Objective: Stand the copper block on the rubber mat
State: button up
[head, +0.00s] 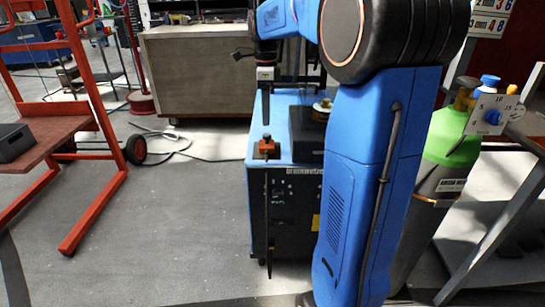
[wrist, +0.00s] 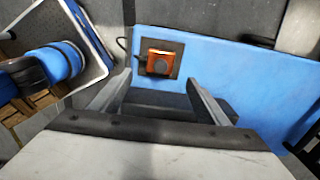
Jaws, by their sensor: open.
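The copper block (head: 266,148) is a small orange-brown piece on the blue top of a dark cabinet, near its front edge. In the wrist view the block (wrist: 161,55) rests within a dark square, which looks like the rubber mat (wrist: 178,46); the mat's dark edge also shows beside the block in the head view (head: 257,154). I cannot tell whether the block is upright or lying. My gripper (head: 265,92) points down above the cabinet top, higher than the block. In the wrist view its fingers (wrist: 157,82) are apart and empty, with the block beyond their tips.
The blue cabinet top (wrist: 235,70) is mostly bare to the right of the mat in the wrist view. A black box (head: 306,135) stands beside the block on the cabinet. A green gas cylinder (head: 446,155) stands right of my arm, and a red-framed rack (head: 97,110) stands left.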

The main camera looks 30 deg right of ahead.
jog(key=s+a+f+n+t, duration=0.1)
jog(key=s+a+n, duration=0.45)
jog(key=s, duration=0.25)
jog(key=s+a+n+t, duration=0.1)
jog(key=s+a+n, duration=0.4)
jog(key=s+n, duration=0.25)
jog(key=s+a+f+n+t, duration=0.1)
jog(key=s+a+f+n, duration=0.1)
jog(key=s+f+n, duration=0.2)
jog(key=s+a+f+n+t, duration=0.1)
jog(key=s+a+f+n, duration=0.2)
jog(key=s, duration=0.7)
jog(key=shift+s+f+n+t, duration=0.35)
jog(key=shift+f+n, duration=0.75)
jog(key=shift+n, duration=1.3)
jog(key=shift+a, duration=0.1)
